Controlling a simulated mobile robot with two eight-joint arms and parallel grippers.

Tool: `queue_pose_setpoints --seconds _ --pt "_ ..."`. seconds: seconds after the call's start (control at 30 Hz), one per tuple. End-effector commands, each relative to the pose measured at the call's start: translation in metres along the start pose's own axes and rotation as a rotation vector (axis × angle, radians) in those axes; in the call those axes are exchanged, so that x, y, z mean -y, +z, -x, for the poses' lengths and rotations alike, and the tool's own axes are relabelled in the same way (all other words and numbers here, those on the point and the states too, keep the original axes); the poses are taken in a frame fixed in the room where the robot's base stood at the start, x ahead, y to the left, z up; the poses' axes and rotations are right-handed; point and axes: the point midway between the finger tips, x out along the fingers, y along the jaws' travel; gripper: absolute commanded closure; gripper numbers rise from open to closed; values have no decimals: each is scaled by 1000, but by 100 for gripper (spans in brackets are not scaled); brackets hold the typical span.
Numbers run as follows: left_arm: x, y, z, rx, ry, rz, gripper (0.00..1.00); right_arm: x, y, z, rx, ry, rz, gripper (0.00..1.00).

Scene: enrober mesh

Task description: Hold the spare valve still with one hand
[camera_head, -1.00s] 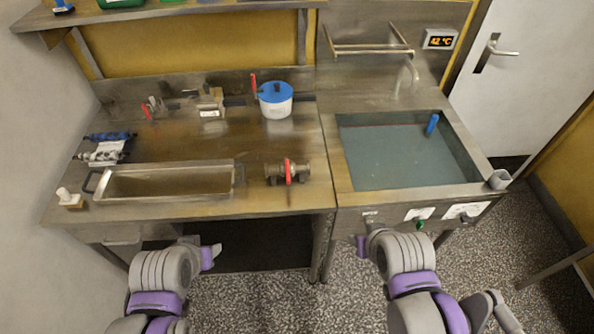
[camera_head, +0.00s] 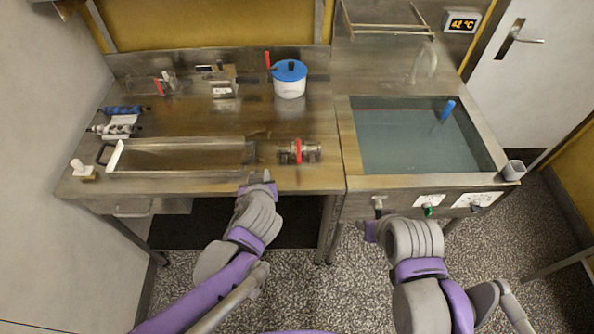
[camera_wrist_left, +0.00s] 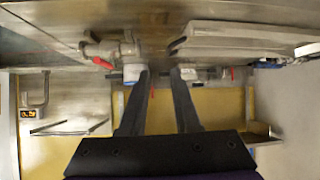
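The spare valve (camera_head: 300,152), a metal body with a red handle, lies on the steel counter near its front edge, right of the long tray. It also shows at upper left in the left wrist view (camera_wrist_left: 112,48). My left gripper (camera_head: 257,180) is at the counter's front edge, left of and nearer than the valve, apart from it. In the left wrist view its two fingers (camera_wrist_left: 160,75) are spread with nothing between them. My right gripper (camera_head: 372,222) is in front of the sink cabinet, away from the valve; its finger opening is not clear.
A long metal tray (camera_head: 180,171) lies left of the valve, close to my left gripper. A white pot with a blue lid (camera_head: 290,82) and pipe fittings (camera_head: 223,88) stand at the back. A water-filled sink (camera_head: 415,150) is on the right. Counter behind the valve is clear.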

Motion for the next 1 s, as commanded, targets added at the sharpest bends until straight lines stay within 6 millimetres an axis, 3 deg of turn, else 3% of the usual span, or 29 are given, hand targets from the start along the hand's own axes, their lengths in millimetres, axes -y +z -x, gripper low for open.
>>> queue_pose_setpoints --seconds 0.1,0.33,0.57,1.0 --pt "-39 1 -10 -80 59 25 69 0 2 -1 2 0 0 55" --pt "-86 7 -14 -174 149 70 69 0 3 -1 3 0 0 55" --pt "-98 7 -22 -195 171 84 69 0 3 -1 3 0 0 55" --pt "-110 -9 -98 -195 170 84 69 0 3 -1 3 0 0 55"
